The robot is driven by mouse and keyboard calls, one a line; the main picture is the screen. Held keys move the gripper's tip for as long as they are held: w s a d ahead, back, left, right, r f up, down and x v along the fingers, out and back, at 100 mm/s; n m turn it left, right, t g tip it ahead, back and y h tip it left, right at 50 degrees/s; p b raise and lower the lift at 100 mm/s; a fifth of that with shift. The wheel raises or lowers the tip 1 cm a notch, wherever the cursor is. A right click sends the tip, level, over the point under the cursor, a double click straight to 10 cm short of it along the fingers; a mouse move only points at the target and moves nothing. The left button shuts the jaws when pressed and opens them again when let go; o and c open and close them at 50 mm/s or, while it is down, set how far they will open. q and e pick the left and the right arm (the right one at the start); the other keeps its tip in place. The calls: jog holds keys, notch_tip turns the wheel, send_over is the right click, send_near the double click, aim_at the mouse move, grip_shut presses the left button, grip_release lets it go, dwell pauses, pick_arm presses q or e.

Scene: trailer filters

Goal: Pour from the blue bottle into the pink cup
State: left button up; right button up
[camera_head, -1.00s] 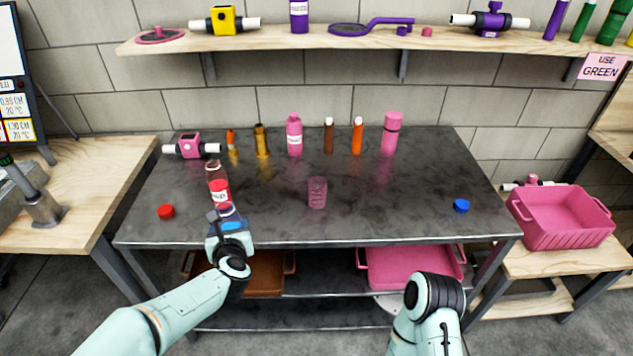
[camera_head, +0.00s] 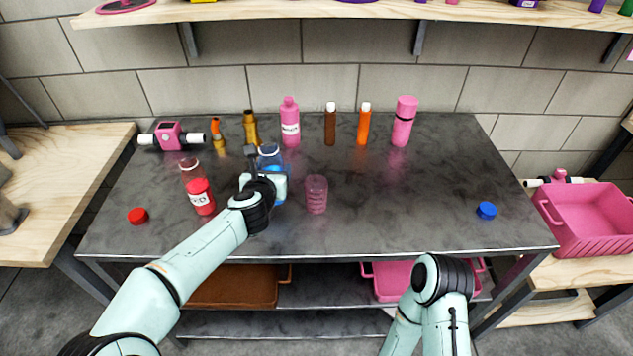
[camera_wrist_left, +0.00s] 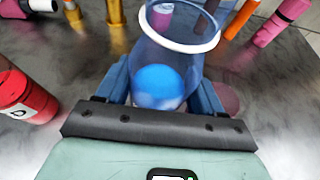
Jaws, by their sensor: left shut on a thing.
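The blue bottle (camera_head: 270,158) is clear with blue contents and is open at the top. My left gripper (camera_head: 264,184) is shut on it. In the left wrist view the bottle (camera_wrist_left: 180,45) stands between the blue fingers of the gripper (camera_wrist_left: 165,95), with its white-rimmed mouth tipped away from the camera. The pink cup (camera_head: 317,195) is see-through and stands upright on the dark table, just right of the bottle and apart from it. Whether the bottle touches the table is hidden by my gripper. The fingers of my right gripper are not in view.
A red cap (camera_head: 138,216) and a blue cap (camera_head: 487,211) lie on the table (camera_head: 410,200). Several bottles and tubes, including a pink bottle (camera_head: 290,125), line the back.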

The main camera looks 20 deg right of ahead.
pick_arm(q)
notch_tip(320, 180, down, 2)
jog(key=shift+a+f+b, duration=0.1)
jog(key=shift+f+b, duration=0.15)
jog(key=shift+b, duration=0.55)
jog(key=shift+w+f, duration=0.2)
jog(key=shift+f, duration=0.25)
jog(key=shift+r, duration=0.1)
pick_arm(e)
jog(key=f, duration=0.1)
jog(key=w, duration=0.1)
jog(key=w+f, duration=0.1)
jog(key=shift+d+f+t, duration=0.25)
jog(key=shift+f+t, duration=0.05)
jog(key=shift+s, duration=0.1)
